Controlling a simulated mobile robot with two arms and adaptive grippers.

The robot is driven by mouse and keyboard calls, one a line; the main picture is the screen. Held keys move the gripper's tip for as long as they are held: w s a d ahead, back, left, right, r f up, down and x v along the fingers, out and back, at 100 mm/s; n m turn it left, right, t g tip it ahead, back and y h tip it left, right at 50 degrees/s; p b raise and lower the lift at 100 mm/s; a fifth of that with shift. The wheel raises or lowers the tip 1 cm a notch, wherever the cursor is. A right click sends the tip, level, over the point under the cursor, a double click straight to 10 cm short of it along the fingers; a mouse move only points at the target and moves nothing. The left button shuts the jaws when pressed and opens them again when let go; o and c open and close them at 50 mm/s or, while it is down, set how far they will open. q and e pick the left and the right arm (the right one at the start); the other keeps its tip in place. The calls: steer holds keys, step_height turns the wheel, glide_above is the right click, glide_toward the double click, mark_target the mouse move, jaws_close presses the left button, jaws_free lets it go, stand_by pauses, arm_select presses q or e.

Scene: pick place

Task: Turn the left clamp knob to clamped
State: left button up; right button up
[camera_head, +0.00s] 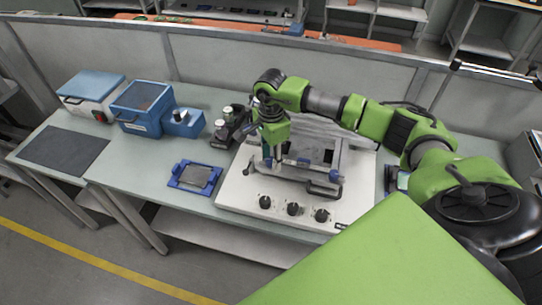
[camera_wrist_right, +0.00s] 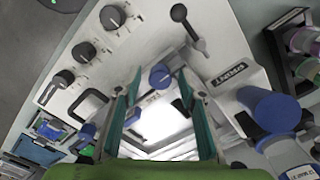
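The left clamp knob (camera_wrist_right: 160,77) looks to be the blue round knob on the white fixture (camera_head: 232,193). In the wrist view it shows between and just beyond the fingertips of my right gripper (camera_wrist_right: 158,80). I cannot see contact. My right gripper (camera_head: 273,158) points down over the left side of the fixture in the head view, and its fingers are apart, with nothing held. In the head view it largely hides this knob. A second blue knob (camera_head: 336,177) is at the fixture's right, beside a black handle (camera_head: 325,191). My left gripper is not in view.
Black dials (camera_head: 293,209) line the fixture's front. A black ball-ended lever (camera_wrist_right: 190,28) stands close to the right gripper. A metal frame (camera_head: 350,160) crosses the fixture. A blue tray (camera_head: 195,177) and a black device (camera_head: 230,128) are to the left.

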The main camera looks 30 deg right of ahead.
steer(key=shift+c, duration=0.4)
jaws_close()
